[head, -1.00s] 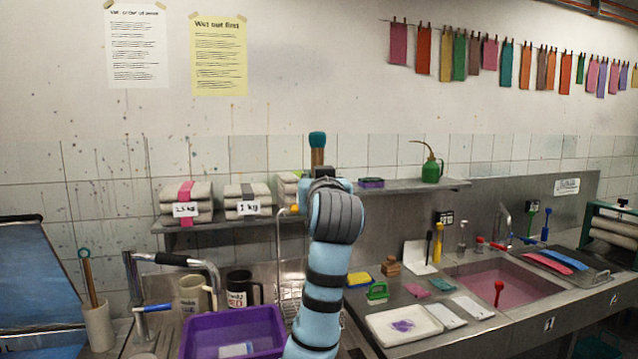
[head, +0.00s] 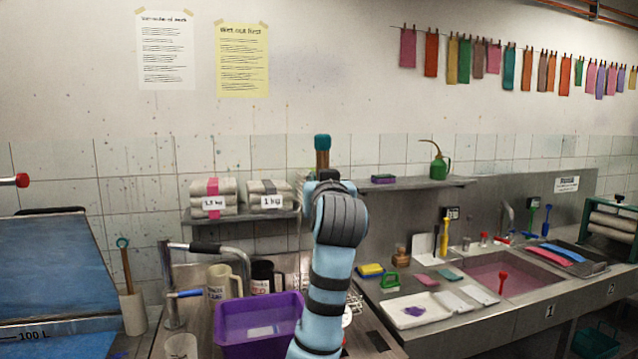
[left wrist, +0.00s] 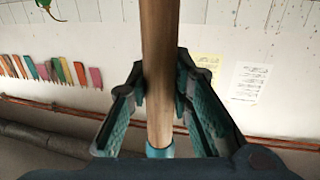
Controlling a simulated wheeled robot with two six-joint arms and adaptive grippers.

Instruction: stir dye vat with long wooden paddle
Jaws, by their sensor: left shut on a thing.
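The long wooden paddle shows only in part. Its handle with a teal end cap (head: 322,143) stands upright above my arm in the head view. My left gripper (left wrist: 161,88) is shut around the wooden shaft (left wrist: 160,35) in the left wrist view, with a teal end (left wrist: 160,150) close to it. In the head view my arm hides the fingers and the rest of the paddle. The vat (head: 50,265), marked 100 L with a blue surface, is at the far left, well apart from the paddle. My right gripper is not in view.
A purple tub (head: 258,325), mugs (head: 222,283) and a bent metal pipe (head: 205,249) stand between the vat and my arm. A shelf (head: 420,188) runs behind. The steel counter with a pink-filled sink (head: 510,275) is at right. A red knob (head: 22,180) shows above the vat.

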